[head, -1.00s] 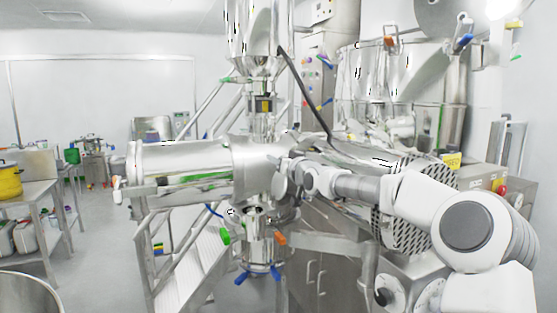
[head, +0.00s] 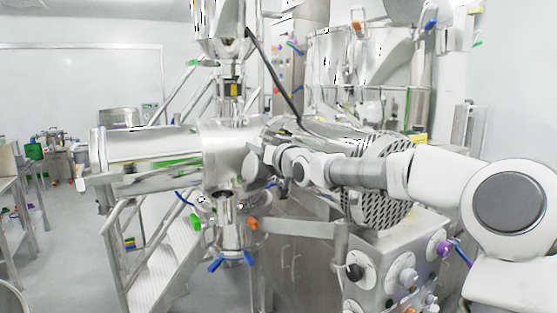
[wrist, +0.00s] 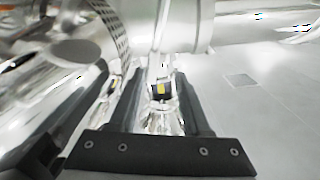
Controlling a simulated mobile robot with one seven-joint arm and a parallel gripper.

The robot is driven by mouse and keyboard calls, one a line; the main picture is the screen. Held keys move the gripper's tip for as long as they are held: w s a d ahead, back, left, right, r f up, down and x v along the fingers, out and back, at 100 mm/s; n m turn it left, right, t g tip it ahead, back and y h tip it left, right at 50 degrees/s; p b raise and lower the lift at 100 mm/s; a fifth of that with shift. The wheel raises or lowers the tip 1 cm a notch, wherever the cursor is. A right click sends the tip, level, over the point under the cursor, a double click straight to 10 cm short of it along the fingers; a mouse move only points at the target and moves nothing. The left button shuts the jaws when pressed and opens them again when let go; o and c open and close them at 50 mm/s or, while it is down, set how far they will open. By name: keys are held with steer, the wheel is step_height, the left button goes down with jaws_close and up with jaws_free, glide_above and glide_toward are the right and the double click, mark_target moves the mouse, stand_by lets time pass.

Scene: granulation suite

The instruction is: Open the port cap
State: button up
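I cannot pick out the port cap for certain in either view. A large steel horizontal cylinder (head: 155,150) stands at centre left in the head view, with a flanged end (head: 98,155) at its left. My gripper (wrist: 160,85) shows in the wrist view as two dark fingers standing apart, with nothing held between them. Beyond the gap is a steel fitting with a black and yellow band (wrist: 161,89); it appears apart from the fingers. In the head view my arm reaches left in front of the machine, and the fingertips are too small to make out.
A steel control cabinet (head: 392,275) with knobs stands below my arm. A perforated round guard (head: 378,205) is close behind the arm. Steel stairs (head: 160,285) with rails stand left of the machine. A blue-handled valve (head: 231,258) hangs underneath. Open floor (head: 70,265) lies at left.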

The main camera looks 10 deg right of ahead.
steer(key=v, duration=0.9)
steer(key=shift+s, duration=0.35)
steer(key=shift+d, duration=0.1)
